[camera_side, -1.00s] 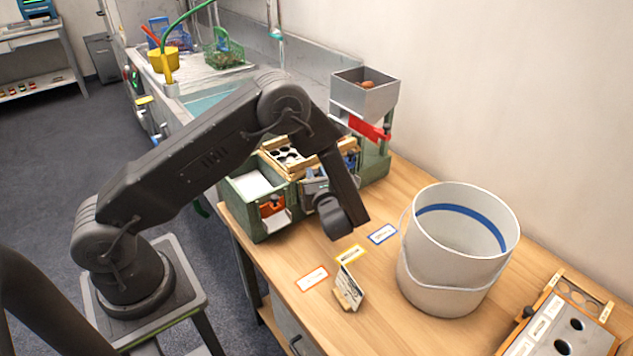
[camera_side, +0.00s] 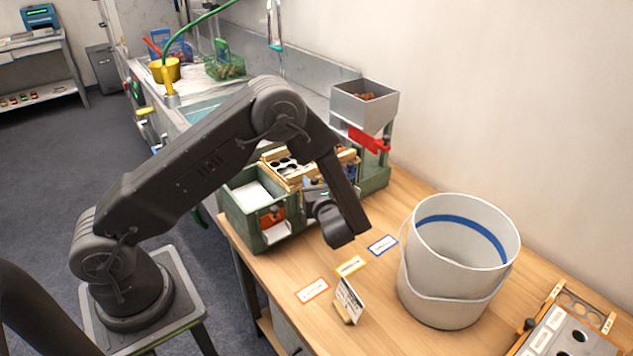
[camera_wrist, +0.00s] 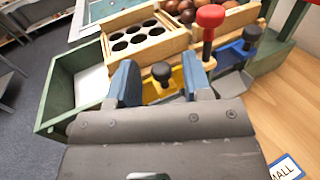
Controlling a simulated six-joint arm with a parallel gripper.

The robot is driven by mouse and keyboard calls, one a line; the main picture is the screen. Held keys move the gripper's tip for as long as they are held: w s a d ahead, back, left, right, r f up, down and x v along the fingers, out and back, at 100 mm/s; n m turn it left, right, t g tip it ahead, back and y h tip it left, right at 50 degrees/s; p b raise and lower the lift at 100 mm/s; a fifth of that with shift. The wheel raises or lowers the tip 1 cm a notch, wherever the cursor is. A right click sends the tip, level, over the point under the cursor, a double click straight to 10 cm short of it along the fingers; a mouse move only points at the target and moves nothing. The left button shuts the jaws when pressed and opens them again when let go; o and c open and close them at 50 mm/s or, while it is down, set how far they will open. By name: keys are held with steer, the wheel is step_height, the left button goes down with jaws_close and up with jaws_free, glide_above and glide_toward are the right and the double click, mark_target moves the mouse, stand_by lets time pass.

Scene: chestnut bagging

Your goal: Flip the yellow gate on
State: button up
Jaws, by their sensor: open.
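The yellow gate (camera_wrist: 160,90) has a black knob (camera_wrist: 162,72) on top and sits in the front of the green sorting box. In the wrist view it lies between the two blue-grey fingers of my gripper (camera_wrist: 161,80). The fingers are apart, one on each side of the knob, with visible gaps. I cannot tell how far down they reach around it. In the side view my gripper (camera_side: 314,192) is at the box front and hides the yellow gate.
An orange gate (camera_side: 272,216) is left of my gripper. A blue gate (camera_wrist: 236,54) and a red-topped post (camera_wrist: 210,17) stand close on the right. A white bucket (camera_side: 455,285), label cards and a small sign (camera_side: 348,300) occupy the table.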

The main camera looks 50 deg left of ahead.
steer(key=v, duration=1.3)
steer(key=shift+d, duration=0.2)
steer(key=shift+s, duration=0.1)
steer(key=s+a+r+n+g+h, duration=0.5)
steer(key=s+r+n+g+h, duration=0.2)
steer(key=s+r+n, duration=0.35)
steer(key=s+d+r+n+t+h, duration=0.5)
steer(key=s+r+n+h, duration=0.3)
steer(key=n, duration=0.4)
step_height(320, 180, up, 2)
steer(key=shift+s+r+t+h, duration=0.15)
steer(key=shift+s+t+h, duration=0.25)
steer(key=shift+h, duration=0.4)
